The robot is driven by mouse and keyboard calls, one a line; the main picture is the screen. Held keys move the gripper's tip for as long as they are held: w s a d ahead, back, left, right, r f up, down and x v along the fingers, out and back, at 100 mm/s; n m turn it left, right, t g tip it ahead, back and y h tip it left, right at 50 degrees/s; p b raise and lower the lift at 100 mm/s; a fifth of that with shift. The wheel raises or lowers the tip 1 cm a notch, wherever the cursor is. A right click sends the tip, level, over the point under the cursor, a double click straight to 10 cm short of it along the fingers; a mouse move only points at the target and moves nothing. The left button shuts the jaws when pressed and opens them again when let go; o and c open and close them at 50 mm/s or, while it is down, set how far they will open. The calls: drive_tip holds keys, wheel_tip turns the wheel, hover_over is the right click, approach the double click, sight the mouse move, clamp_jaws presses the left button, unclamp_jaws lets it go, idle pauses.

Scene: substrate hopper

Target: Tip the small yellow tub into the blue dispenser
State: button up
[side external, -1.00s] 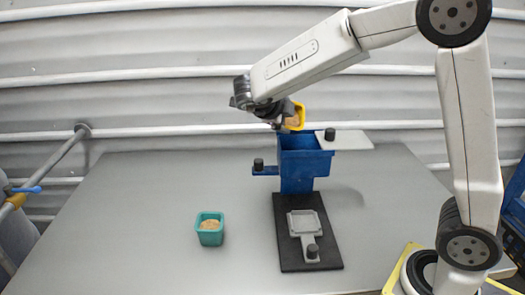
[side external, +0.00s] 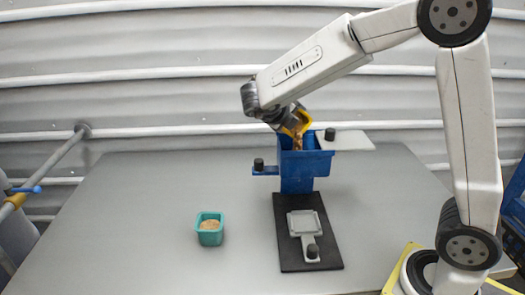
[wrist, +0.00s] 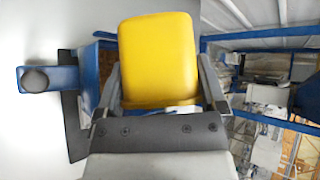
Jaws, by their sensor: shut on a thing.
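The small yellow tub (side external: 304,120) is held tilted steeply over the open top of the blue dispenser (side external: 302,165). Tan substrate shows at its mouth and falls into the dispenser. My gripper (side external: 291,121) is shut on the tub. In the wrist view the tub's yellow wall (wrist: 157,60) sits between the two fingers of my gripper (wrist: 160,90) and hides most of the blue dispenser (wrist: 105,72) behind it. The dispenser's sliding lid (side external: 348,139) is a pale plate with a black knob, pulled out to the right, leaving the top open.
A teal tub (side external: 209,231) with tan contents stands on the grey table (side external: 130,220) left of the dispenser. A black base plate (side external: 295,262) below the dispenser carries a grey square tray (side external: 303,221) with a black knob. The table's left side is clear.

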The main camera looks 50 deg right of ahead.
drive_tip(key=m, duration=0.3)
drive_tip(key=s+m, duration=0.1)
drive_tip(key=m, duration=0.1)
drive_tip(key=shift+s+d, duration=0.1)
drive_tip(key=shift+d, duration=0.2)
drive_tip(key=shift+n, duration=0.3)
